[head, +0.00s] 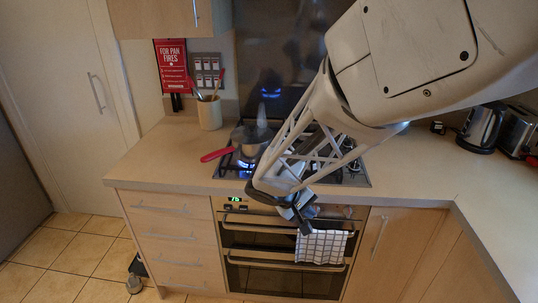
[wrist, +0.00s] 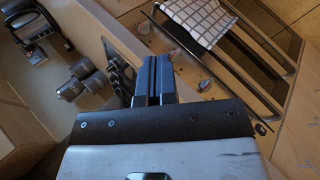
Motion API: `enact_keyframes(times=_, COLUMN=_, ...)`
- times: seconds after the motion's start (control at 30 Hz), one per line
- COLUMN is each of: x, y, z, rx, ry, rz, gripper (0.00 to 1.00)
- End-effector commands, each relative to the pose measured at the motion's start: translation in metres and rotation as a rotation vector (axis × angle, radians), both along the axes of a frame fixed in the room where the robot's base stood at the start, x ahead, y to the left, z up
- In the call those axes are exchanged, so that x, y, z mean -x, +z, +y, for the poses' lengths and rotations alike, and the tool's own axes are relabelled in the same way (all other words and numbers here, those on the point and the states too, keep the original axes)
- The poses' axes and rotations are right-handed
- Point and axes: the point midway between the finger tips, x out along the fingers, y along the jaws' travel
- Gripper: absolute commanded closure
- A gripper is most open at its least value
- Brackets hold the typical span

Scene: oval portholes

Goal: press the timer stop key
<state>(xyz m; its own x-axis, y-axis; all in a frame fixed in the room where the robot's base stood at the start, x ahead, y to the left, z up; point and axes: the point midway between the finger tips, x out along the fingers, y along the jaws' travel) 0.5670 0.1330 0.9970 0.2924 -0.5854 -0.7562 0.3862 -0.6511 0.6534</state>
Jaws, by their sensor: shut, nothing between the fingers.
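The oven (head: 285,258) is built in under the hob, and a small green display (head: 237,199) is lit at the left of its control panel. The timer stop key is too small to make out in either view. My gripper (head: 304,228) hangs in front of the oven, right of the display and close to the towel. In the wrist view the two dark fingers (wrist: 153,78) are together and empty. Knobs on the panel show near them in the wrist view, one (wrist: 205,84) to their right. My arm hides the middle of the panel in the head view.
A checked towel (head: 322,247) hangs on the oven handle; it also shows in the wrist view (wrist: 197,20). A pan with a red handle (head: 216,155) stands over a lit blue flame. A utensil pot (head: 210,113) stands behind. A kettle (head: 482,128) stands at the right.

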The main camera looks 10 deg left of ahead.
Motion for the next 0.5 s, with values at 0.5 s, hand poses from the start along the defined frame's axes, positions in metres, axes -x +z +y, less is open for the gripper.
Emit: enact_keyframes(times=0.5, x=-0.049, y=-0.087, z=0.104, rx=0.159, ry=0.252, rz=-0.066, gripper=1.0)
